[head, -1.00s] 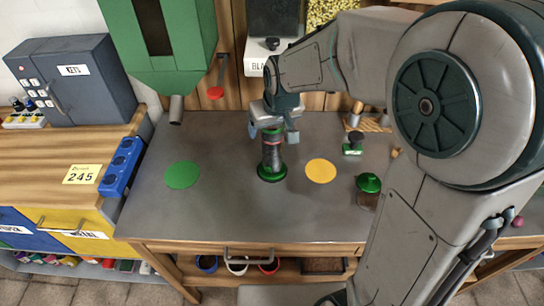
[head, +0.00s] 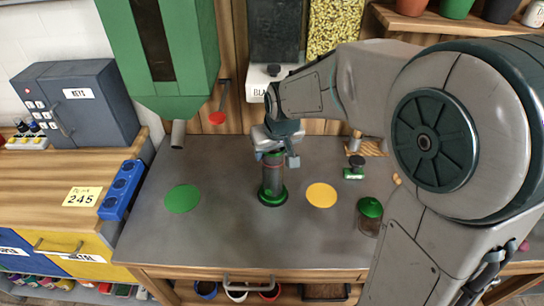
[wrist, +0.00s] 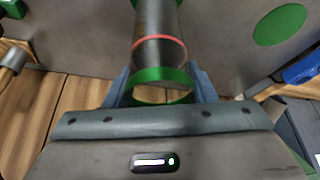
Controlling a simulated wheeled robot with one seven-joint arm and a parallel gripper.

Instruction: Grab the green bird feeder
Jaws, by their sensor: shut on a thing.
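The green bird feeder (head: 272,182) is a clear tube with a red band and green ends. It stands upright on the grey worktop between a green disc (head: 182,198) and a yellow disc (head: 321,195). My gripper (head: 276,153) is above it, shut on its top end. In the wrist view, the feeder (wrist: 160,50) runs away from my gripper (wrist: 161,88), and the blue fingers flank its green ring. The wide base looks in contact with the worktop.
A green-lidded jar (head: 370,213) and a small green stand (head: 354,168) are to the right. A green hopper (head: 165,60) with a spout hangs at the upper left. A blue socket strip (head: 121,190) edges the left counter. Bare worktop surrounds the feeder.

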